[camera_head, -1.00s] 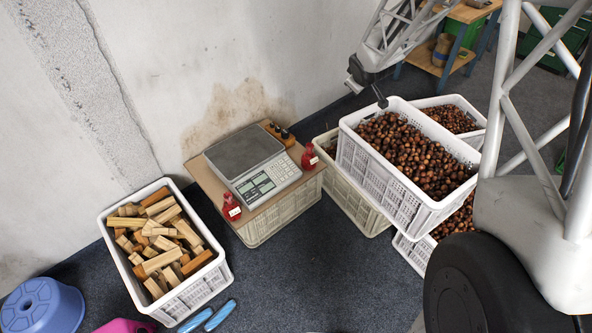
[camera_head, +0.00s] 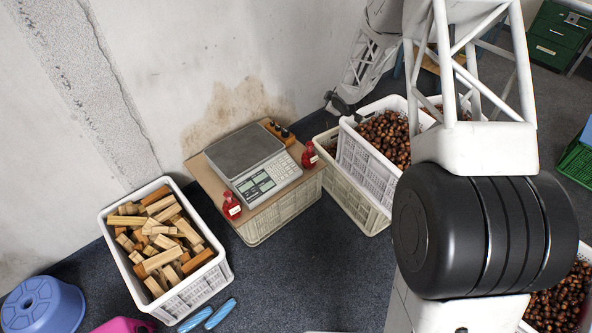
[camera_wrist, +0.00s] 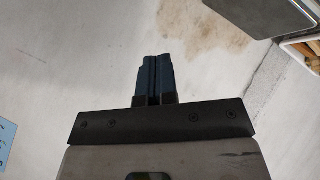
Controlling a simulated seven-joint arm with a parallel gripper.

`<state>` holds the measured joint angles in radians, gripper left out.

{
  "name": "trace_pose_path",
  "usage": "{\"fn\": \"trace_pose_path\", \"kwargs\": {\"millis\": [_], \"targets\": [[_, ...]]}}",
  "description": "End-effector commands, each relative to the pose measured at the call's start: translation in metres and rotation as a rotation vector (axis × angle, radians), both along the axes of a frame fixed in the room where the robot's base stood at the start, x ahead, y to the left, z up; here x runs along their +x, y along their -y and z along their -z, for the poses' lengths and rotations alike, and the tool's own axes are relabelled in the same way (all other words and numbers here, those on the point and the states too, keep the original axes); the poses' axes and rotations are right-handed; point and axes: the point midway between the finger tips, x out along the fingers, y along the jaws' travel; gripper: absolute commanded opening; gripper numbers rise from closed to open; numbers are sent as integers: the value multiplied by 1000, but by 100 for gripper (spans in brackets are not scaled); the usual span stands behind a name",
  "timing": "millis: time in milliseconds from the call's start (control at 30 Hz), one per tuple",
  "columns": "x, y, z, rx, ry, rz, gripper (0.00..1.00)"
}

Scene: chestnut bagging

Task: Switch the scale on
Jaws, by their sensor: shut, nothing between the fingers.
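The scale (camera_head: 243,151) stands on a brown board over a pale crate by the wall. It has a grey weighing plate, and a front panel (camera_head: 267,181) with greenish display windows and keys. I cannot tell whether the display is lit or which part is the switch. My gripper (camera_head: 328,97) is above and to the right of the scale in the head view, apart from it. In the wrist view its dark fingers (camera_wrist: 152,76) are together with nothing between them. That view also shows part of the scale (camera_wrist: 283,14) at the top right.
Red objects (camera_head: 231,207) and (camera_head: 309,155) flank the panel; dark-knobbed weights (camera_head: 280,131) sit behind. A wood-block crate (camera_head: 213,273) is left. Chestnut crates (camera_head: 361,163) are right, partly hidden by my arm. The stained wall (camera_head: 245,100) is behind. Floor (camera_head: 300,260) in front is clear.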

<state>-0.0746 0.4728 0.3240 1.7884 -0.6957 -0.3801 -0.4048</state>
Motion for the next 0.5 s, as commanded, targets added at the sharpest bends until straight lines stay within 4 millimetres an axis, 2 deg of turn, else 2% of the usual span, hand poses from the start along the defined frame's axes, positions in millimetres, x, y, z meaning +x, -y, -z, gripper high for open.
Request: {"fn": "trace_pose_path", "kwargs": {"millis": [33, 500], "targets": [[3, -4, 13, 1, 4, -18, 0], [26, -39, 111, 26, 65, -197, 0]]}}
